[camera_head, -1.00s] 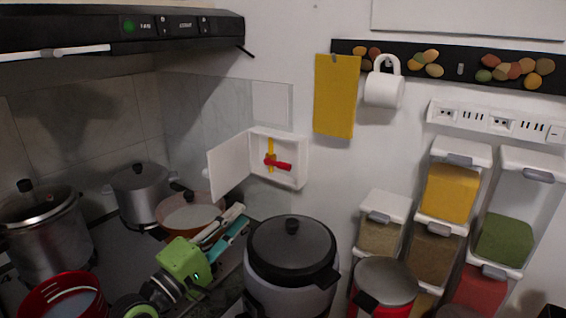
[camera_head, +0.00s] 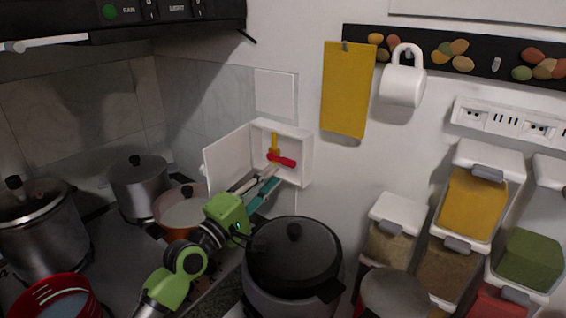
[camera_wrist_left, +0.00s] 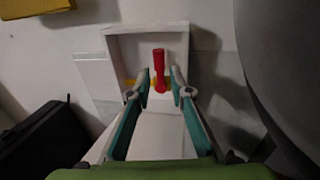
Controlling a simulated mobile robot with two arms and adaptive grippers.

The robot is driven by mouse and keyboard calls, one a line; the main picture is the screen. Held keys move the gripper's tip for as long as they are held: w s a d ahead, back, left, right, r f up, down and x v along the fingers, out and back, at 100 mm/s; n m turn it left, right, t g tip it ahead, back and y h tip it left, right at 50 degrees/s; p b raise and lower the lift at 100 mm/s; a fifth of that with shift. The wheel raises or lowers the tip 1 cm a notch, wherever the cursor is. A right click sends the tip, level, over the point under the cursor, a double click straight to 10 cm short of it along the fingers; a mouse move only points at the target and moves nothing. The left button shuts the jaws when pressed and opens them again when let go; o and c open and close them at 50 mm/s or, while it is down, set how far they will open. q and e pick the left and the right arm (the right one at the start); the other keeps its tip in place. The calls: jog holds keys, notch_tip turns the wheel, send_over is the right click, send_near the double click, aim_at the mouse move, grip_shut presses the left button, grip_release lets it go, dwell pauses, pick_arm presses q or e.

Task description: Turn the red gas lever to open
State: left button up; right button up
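The red gas lever (camera_head: 283,160) lies crosswise to a yellow pipe (camera_head: 274,141) inside a white wall box (camera_head: 304,158) whose door (camera_head: 227,160) stands open to the left. My left gripper (camera_head: 271,176) reaches up to the front of the box in the head view. In the left wrist view, the red lever (camera_wrist_left: 159,66) shows between the two open fingertips of my left gripper (camera_wrist_left: 160,79), with a gap visible on each side. How deep the fingertips are relative to the lever is hard to tell. My right gripper is not in view.
A dark-lidded cooker (camera_head: 294,258) stands just right of my left arm. An orange pan (camera_head: 180,212) and a steel pot (camera_head: 139,187) are to the left. A yellow sheet (camera_head: 344,90) and white mug (camera_head: 403,85) hang to the upper right.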

aim_at(284, 164)
pick_arm(q)
jog(key=x, duration=0.5)
jog(key=shift+w+d, duration=0.15)
jog(key=shift+w, duration=0.1)
grip_shut()
